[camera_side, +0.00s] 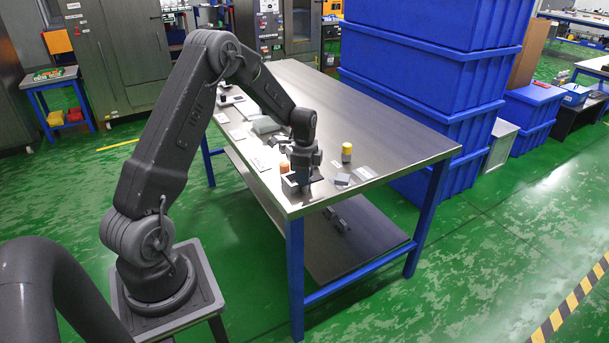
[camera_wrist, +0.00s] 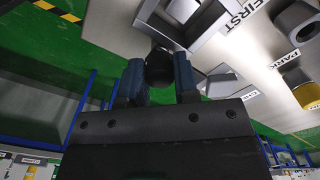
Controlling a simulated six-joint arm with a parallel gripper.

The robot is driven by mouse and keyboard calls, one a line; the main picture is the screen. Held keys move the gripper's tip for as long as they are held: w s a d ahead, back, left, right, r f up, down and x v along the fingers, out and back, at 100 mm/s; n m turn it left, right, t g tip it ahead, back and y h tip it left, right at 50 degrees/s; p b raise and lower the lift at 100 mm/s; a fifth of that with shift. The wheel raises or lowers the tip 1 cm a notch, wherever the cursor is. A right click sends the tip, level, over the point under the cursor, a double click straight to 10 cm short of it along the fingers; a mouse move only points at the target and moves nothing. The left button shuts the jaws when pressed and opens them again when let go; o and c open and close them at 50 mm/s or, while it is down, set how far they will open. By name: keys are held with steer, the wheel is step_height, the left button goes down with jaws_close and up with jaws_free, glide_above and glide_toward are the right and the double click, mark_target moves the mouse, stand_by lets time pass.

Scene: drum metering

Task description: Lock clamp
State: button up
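My gripper (camera_side: 303,184) points down near the front corner of the steel table in the side view. In the wrist view its two blue fingers (camera_wrist: 159,76) stand apart with a round black knob (camera_wrist: 158,68) between them. The knob fills most of the gap, and I cannot tell whether the fingers press on it. A grey square fixture with a recessed pocket (camera_wrist: 196,17) lies just beyond the knob, beside a label reading FIRST. Which part is the clamp, and whether it is locked, is not clear; my gripper hides much of this spot in the side view.
A yellow-capped dark cylinder (camera_side: 347,152) stands right of my gripper. An orange-topped part (camera_side: 285,167) is close on its left. Grey blocks (camera_side: 342,180) and white labels lie nearby. Blue crates (camera_side: 430,65) are stacked behind the table (camera_side: 390,125). The table's right half is mostly clear.

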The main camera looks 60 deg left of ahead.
steer(key=c, duration=0.4)
steer(key=shift+n, duration=0.3)
steer(key=n, duration=0.3)
steer(key=shift+n, duration=0.3)
steer(key=n, duration=0.3)
steer(key=shift+n, duration=0.3)
steer(key=n, duration=1)
